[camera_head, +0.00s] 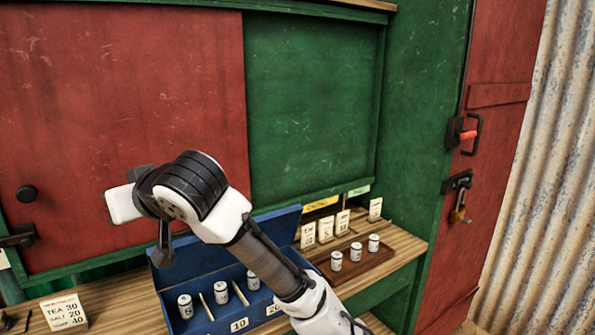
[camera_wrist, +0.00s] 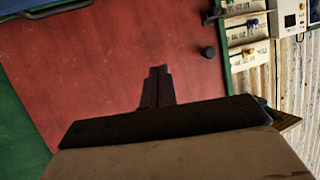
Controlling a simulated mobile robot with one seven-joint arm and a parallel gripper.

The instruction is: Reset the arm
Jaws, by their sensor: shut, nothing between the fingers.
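My gripper (camera_wrist: 158,74) shows in the wrist view as two dark fingers close together, with nothing between them. It is in front of the red panel (camera_wrist: 100,75), apart from the things on the counter. In the head view, my arm rises from the bottom right over the blue box and bends at a black and white wrist joint in front of the red panel (camera_head: 130,90). The fingertips cannot be made out clearly in that view.
Below my arm, an open blue box (camera_head: 215,322) holds several white weights. To its right, a brown wooden tray (camera_head: 375,260) holds white weights, with cards behind. A price card (camera_head: 64,312) stands at lower left. A green panel (camera_head: 310,110) and padlocked red door (camera_head: 500,130) lie right.

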